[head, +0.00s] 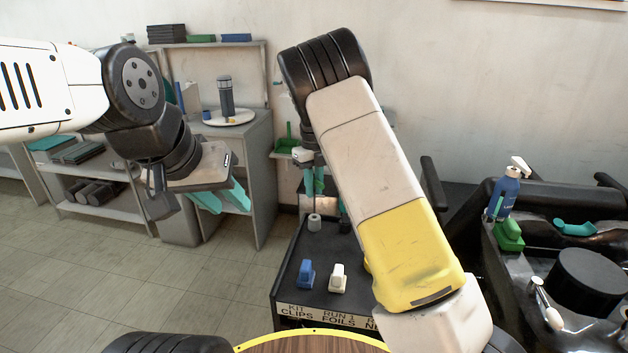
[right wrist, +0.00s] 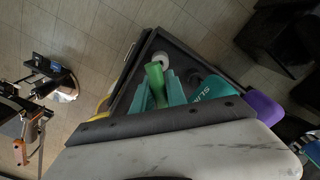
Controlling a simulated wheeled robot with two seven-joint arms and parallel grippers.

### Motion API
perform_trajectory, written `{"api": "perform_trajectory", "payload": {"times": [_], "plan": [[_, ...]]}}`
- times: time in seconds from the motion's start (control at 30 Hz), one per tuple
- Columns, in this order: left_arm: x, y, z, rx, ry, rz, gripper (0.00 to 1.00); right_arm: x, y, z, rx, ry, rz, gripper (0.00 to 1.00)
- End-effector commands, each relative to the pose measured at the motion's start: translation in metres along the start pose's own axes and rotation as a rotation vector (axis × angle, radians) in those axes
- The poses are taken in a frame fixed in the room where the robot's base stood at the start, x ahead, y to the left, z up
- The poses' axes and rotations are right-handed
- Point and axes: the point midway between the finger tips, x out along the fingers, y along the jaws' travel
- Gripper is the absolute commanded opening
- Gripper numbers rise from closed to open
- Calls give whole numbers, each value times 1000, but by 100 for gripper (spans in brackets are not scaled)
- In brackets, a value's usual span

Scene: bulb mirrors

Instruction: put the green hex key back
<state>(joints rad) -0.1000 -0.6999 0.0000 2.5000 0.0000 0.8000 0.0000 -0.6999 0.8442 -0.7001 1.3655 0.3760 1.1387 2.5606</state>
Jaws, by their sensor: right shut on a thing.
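In the right wrist view, my right gripper (right wrist: 157,91) is shut on a green bar-like thing, which looks like the green hex key (right wrist: 155,78). Only its thick green end shows, and the rest is hidden between the teal fingers. In the head view, my right gripper (head: 314,181) points down above the far end of the black cart top (head: 312,258), partly behind my arm. The key cannot be made out there. My left gripper (head: 222,198) is open and empty at the left, in front of the grey shelves.
The cart top carries a grey roll (head: 314,222), a blue clip-like piece (head: 306,273) and a white one (head: 338,278), above a lettered front strip (head: 322,316). A round wooden table (head: 305,343) is nearest.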

Motion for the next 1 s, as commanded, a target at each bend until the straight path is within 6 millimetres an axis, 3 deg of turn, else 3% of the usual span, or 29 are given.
{"api": "perform_trajectory", "payload": {"times": [0.47,1.0], "plan": [[0,0,0,0,0,0,36,1,0,0,0,0,0,0],[0,0,0,0,0,0,36,28,0,0,1,0,0,0]]}}
